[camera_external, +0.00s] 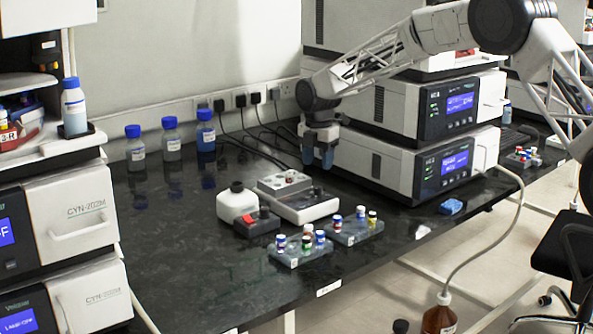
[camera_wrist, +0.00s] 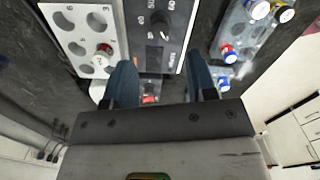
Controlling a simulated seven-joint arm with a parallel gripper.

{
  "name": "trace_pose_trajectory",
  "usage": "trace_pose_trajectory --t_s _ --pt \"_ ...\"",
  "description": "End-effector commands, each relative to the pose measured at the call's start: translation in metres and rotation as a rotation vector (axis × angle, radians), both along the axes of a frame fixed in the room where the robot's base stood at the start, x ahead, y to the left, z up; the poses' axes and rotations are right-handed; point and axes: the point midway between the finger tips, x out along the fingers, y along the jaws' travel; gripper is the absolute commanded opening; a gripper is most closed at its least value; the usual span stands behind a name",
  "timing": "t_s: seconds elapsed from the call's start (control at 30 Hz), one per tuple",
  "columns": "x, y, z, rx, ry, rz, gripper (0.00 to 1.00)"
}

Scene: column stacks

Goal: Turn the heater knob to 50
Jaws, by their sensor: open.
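The heater (camera_external: 306,206) is a low white and grey unit on the black bench in the external view. In the wrist view its dark front panel (camera_wrist: 177,40) shows white dial numbers, including what look like 60 and 80. The dark round heater knob (camera_wrist: 160,20) sits among them near the top edge; where its pointer stands is not clear. My gripper (camera_external: 318,158) is above the heater and apart from it, with its blue fingers pointing down. In the wrist view my gripper (camera_wrist: 161,75) is open and empty, its fingers spread below the knob in the picture.
A block with wells and a vial (camera_wrist: 85,40) lies beside the dial panel. A white bottle (camera_external: 237,203) and a red-switched box (camera_external: 262,222) stand left of the heater. Vial racks (camera_external: 300,252) (camera_external: 353,232) stand in front. Stacked instruments (camera_external: 425,165) rise behind right.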

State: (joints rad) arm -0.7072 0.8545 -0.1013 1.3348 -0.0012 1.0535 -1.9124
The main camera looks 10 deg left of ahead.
Motion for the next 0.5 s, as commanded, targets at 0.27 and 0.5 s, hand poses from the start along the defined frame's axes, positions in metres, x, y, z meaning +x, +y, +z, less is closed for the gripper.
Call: trace_pose_trajectory --t_s 0.27,0.5 --pt "-0.0001 -0.0003 -0.0001 0.0 0.001 -0.001 0.52" --pt "-0.0002 -0.0006 -0.0086 0.0 0.001 -0.001 0.52"
